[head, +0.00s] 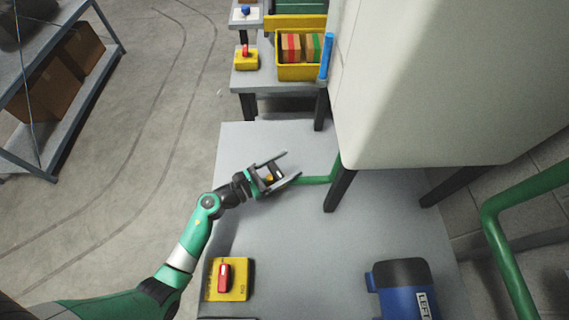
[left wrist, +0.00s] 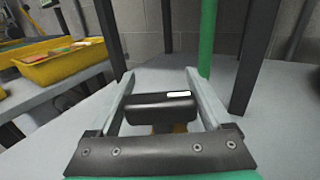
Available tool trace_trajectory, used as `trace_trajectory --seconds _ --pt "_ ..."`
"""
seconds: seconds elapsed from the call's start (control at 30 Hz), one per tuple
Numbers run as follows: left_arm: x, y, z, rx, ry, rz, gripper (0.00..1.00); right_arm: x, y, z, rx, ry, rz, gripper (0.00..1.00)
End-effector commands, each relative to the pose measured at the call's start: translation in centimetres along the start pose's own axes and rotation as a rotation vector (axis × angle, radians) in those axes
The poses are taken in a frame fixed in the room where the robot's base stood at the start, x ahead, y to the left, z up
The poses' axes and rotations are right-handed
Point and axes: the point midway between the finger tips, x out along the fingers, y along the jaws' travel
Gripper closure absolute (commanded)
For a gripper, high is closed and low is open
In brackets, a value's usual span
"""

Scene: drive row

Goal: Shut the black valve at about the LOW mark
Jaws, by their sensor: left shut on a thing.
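The black valve handle (left wrist: 158,108) is a thick dark bar with a white mark near its right end. It lies between the two fingers of my left gripper (left wrist: 158,88), which is shut on it. In the head view the left gripper (head: 287,167) is at the grey table's middle, beside a green pipe. A small part of the black valve (head: 270,175) shows between the fingers there, with some yellow under it. The LOW mark cannot be made out. My right gripper is not in view.
A red switch on a yellow base (head: 226,279) is at the table's (head: 330,250) near left. A blue motor (head: 405,290) stands at near right. A white cabinet (head: 430,80) on dark legs rises over the back right. A green pipe (head: 316,180) runs beside the gripper. A yellow bin (head: 298,71) is beyond.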

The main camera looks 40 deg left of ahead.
Motion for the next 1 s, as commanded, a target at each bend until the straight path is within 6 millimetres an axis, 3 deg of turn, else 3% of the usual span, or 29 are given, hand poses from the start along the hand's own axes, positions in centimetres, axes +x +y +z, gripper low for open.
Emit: trace_trajectory --seconds 0.6,1.0 --pt "-0.2 -1.2 -0.3 0.002 -0.002 -0.453 0.73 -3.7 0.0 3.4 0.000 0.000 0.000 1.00" --pt "-0.4 -1.6 0.0 0.000 0.000 -0.547 0.73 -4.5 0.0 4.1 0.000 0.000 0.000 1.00"
